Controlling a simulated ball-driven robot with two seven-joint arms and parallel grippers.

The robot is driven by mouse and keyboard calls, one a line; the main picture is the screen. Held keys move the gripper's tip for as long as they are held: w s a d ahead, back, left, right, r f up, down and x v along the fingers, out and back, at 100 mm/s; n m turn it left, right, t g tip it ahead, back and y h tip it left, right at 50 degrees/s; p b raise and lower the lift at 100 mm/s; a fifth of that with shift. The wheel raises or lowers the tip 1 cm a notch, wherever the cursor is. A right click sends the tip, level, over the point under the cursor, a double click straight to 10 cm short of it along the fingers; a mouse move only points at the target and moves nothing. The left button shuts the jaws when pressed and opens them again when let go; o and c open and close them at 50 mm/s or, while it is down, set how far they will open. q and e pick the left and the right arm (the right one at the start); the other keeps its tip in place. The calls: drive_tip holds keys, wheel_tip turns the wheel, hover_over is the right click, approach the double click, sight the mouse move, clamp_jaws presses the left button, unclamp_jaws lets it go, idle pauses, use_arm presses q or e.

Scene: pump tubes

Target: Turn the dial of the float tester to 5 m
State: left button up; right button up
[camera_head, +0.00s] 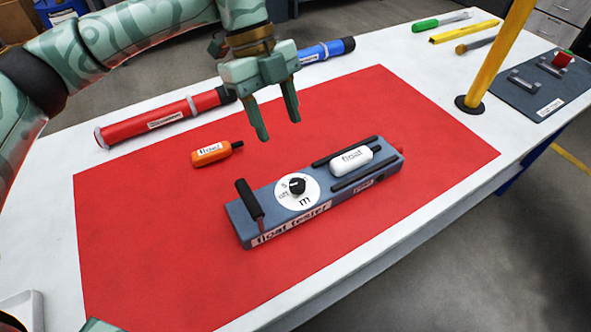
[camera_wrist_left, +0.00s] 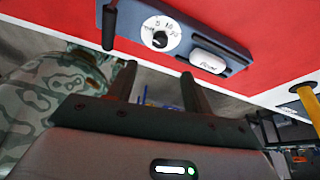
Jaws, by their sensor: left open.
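The float tester (camera_head: 275,217) is a blue-grey block lying on a red mat, with a black upright handle at its left end. Its dial (camera_head: 297,187) is a black knob on a white disc with small marks; I cannot read clearly which mark it points at. The tester (camera_wrist_left: 207,26) and dial (camera_wrist_left: 160,39) also show in the left wrist view. A white float (camera_head: 351,159) lies between two black rails on the tester. My left gripper (camera_head: 280,129) is open and empty, above and behind the dial, apart from it. My right gripper is not in view.
A red tube (camera_head: 160,118) and a blue tube (camera_head: 325,51) lie behind. A yellow post (camera_head: 495,60) stands at the back right. The mat's front is clear.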

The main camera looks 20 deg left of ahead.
sight(297, 183)
use_arm(q)
drive_tip(key=b+x, duration=0.3)
drive_tip(key=x, duration=0.9)
drive_tip(key=shift+f, duration=0.1)
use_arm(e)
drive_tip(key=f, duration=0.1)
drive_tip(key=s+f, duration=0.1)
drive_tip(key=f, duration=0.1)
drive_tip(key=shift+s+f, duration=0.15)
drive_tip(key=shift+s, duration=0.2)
use_arm(q)
drive_tip(key=c, duration=1)
